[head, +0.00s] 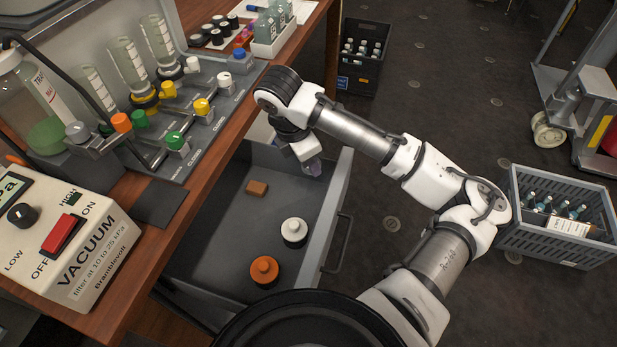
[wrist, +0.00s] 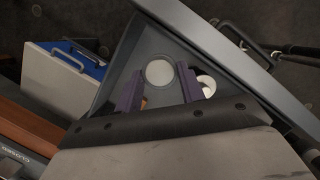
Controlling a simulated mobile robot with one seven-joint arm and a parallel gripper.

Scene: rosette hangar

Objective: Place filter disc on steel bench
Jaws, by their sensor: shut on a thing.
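The filter disc (wrist: 160,72) shows in the wrist view as a pale round disc between the tips of my gripper's purple fingers (wrist: 160,92). My gripper (head: 314,167) is shut on it, over the right side of an open grey drawer in the head view. In the head view the disc cannot be made out at the fingers. No steel bench is recognisable in either view.
The open drawer (head: 218,232) holds a brown block (head: 257,188), a white-capped jar (head: 294,231) and an orange-capped jar (head: 264,270). The wooden bench (head: 215,145) carries valves and a vacuum unit (head: 62,240). Bottle crates stand on the floor at the back (head: 362,60) and right (head: 560,222).

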